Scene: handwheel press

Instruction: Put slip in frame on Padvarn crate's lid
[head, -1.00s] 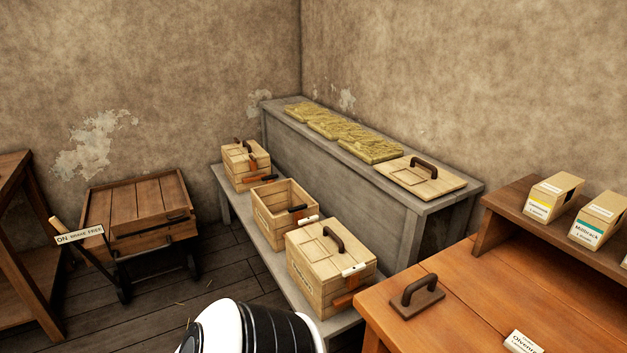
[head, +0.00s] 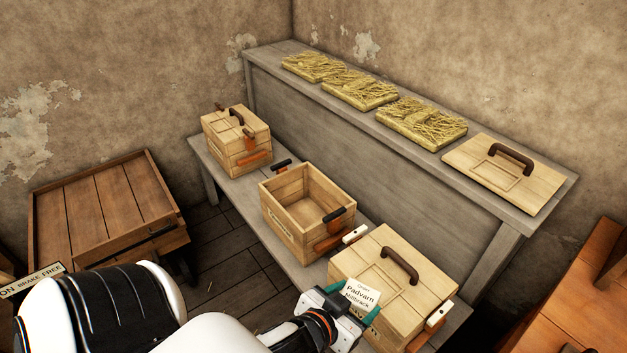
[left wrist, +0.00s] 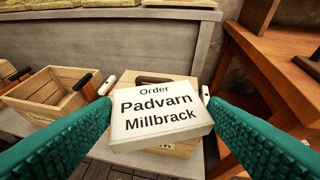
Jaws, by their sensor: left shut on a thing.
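A white slip (head: 361,293) reads "Order Padvarn Millbrack"; it also shows large in the left wrist view (left wrist: 160,115). My left gripper (head: 352,303) is shut on the slip, its green fingers at the slip's two sides. It holds the slip at the near left edge of the closest lidded crate (head: 415,300), apparently just above it. That crate's lid has a dark handle (head: 400,265) and a thin rectangular frame (head: 377,280), empty where visible, partly behind the slip. The crate's front label is mostly hidden, so its name cannot be read. My right gripper is out of view.
An open, empty crate (head: 283,200) and another lidded crate (head: 225,158) stand farther along the low bench. The high bench holds straw pads (head: 420,122) and a loose lid (head: 490,190). A wooden cart (head: 90,210) stands left. An orange-brown table (head: 560,310) is right.

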